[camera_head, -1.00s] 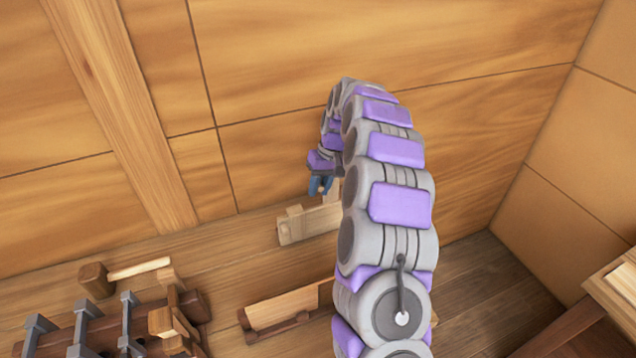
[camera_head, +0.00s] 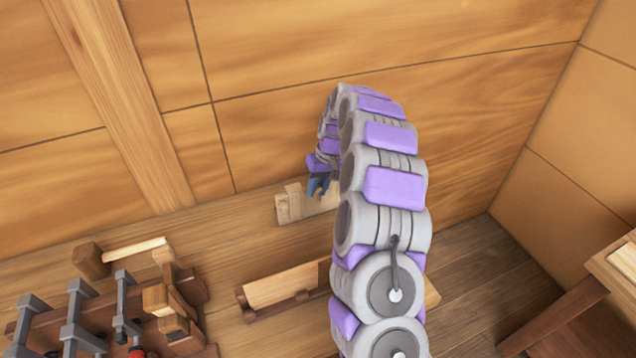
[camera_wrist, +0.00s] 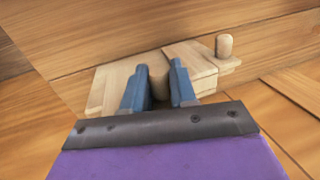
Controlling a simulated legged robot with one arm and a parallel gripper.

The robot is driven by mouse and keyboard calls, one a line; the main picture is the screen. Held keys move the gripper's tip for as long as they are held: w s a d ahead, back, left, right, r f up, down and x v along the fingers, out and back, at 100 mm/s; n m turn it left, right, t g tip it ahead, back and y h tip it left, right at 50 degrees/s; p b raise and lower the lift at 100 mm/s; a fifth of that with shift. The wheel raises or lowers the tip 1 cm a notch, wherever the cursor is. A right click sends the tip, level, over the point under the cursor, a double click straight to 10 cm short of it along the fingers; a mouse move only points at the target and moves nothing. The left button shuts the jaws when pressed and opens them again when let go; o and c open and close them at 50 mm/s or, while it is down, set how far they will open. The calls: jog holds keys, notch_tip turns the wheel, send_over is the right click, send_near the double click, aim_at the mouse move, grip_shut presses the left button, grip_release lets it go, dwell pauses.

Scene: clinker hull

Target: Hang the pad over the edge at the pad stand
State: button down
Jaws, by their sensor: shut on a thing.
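My gripper (camera_head: 318,186) is at the end of my curled arm, low by the plank wall. In the wrist view my gripper (camera_wrist: 158,88) has its two blue fingers on either side of an upright, rounded wooden post (camera_wrist: 158,75). The post stands at a pale wooden piece (camera_wrist: 108,88), likely the pad, which also shows in the head view (camera_head: 289,207). A paler stepped block and a short round peg (camera_wrist: 225,45) are at its right. My arm hides its right part in the head view. I cannot tell for sure which piece is the pad stand.
A pale board (camera_head: 283,286) leans in a dark brown frame on the plank floor. A dark wooden rack with grey clamps (camera_head: 75,315) stands at lower left. A wooden bench (camera_head: 615,270) is at the right. Bare floor lies between the frame and the right wall.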

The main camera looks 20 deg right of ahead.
jog(key=shift+f, duration=1.95)
jog(key=shift+a+f, duration=0.15)
jog(key=shift+f, duration=0.05)
jog(key=c, duration=0.8)
grip_release()
jog(key=p+v, duration=0.2)
jog(key=v, duration=1.5)
jog(key=shift+r, duration=0.15)
